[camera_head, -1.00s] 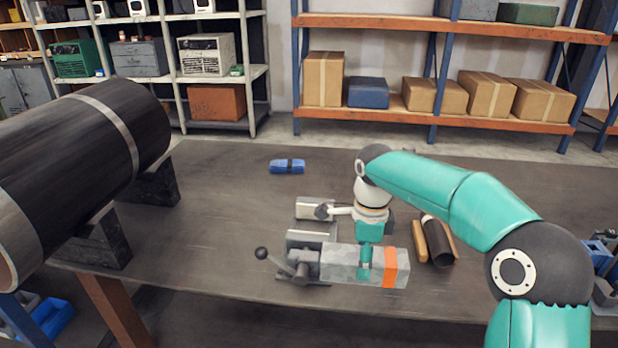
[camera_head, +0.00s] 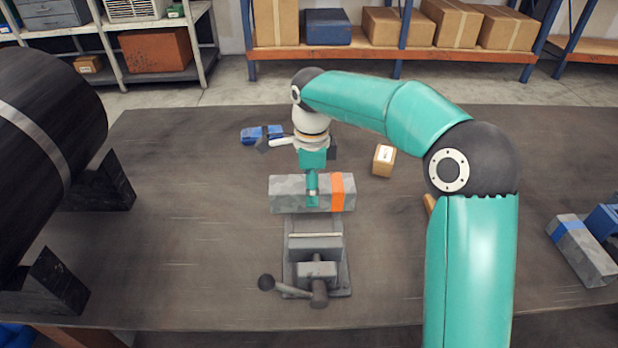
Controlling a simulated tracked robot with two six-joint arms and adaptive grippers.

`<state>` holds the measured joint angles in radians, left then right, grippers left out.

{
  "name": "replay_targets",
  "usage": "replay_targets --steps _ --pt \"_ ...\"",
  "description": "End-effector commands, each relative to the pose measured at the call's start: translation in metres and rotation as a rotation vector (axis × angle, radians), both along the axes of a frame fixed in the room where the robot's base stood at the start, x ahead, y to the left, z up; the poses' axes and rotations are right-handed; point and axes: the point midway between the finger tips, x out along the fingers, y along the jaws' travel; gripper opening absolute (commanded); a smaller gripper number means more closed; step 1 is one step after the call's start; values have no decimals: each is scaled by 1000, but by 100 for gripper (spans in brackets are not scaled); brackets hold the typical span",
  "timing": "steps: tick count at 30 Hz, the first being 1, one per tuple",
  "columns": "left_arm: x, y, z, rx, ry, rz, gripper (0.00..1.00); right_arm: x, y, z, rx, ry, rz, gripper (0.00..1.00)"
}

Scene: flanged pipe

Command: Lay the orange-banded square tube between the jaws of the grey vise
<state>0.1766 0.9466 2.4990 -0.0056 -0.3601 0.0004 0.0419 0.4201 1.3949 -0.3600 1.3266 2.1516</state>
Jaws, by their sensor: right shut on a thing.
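The orange-banded square tube (camera_head: 285,192) is grey with an orange band near its right end. It lies crosswise in the picture, roughly level. My right gripper (camera_head: 312,196) is shut on it near the middle, from above. The grey vise (camera_head: 318,268) stands on the table below the tube in the picture, with its bar handle at the front left. The tube covers the vise's far part, so the far jaw is hidden. The near jaw (camera_head: 315,241) shows in front of the tube. I cannot tell the tube's height above the vise. My left gripper is not in view.
A large black pipe (camera_head: 40,150) rests on dark V-blocks (camera_head: 105,185) at the left. A blue-banded tube (camera_head: 580,250) lies at the right. The table's left middle is clear.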

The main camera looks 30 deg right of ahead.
Motion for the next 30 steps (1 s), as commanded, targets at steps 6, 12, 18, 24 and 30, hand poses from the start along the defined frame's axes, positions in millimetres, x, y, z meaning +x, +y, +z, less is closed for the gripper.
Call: replay_targets --steps 6,12,18,24,30 --pt "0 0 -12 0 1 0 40 -3 -6 -13 0 -1 -13 2" --pt "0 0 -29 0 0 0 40 -4 -7 -31 0 -1 -16 2" --pt "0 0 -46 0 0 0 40 -4 -7 -51 -1 -1 -16 2" --pt "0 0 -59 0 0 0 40 -4 -8 -69 0 0 -17 2" --pt "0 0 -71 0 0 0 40 -4 -8 -85 -1 -1 -17 2"
